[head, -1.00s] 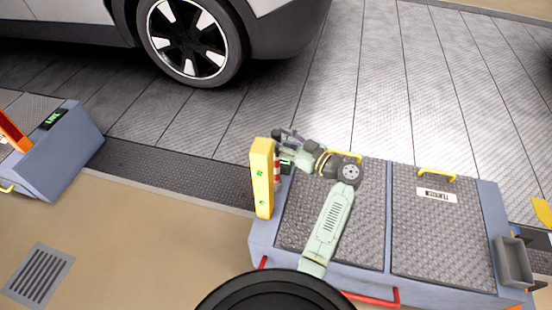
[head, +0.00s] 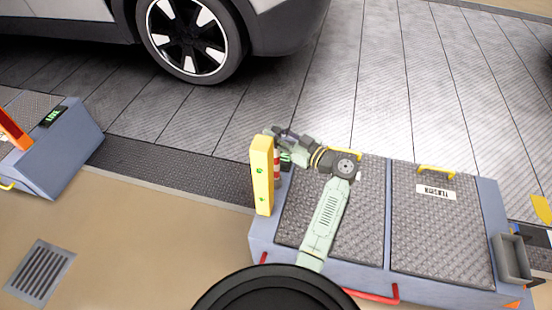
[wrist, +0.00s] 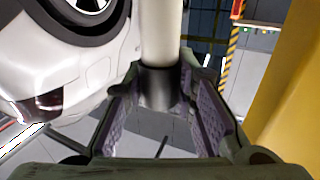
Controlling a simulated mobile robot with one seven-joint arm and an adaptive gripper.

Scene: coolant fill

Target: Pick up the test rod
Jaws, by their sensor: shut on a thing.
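My gripper (head: 274,132) is at the rod's upper end in the head view, beside the top of the yellow post (head: 262,180). In the wrist view my gripper (wrist: 165,90) is shut on the rod's dark part. The rod's lower end is hidden, so I cannot tell whether it touches anything below.
The post stands on the left edge of a grey-blue platform with treaded plates (head: 437,230). The yellow post (wrist: 285,100) is close on the right in the wrist view. A car (head: 188,40) stands behind. A second block (head: 60,150) is at left.

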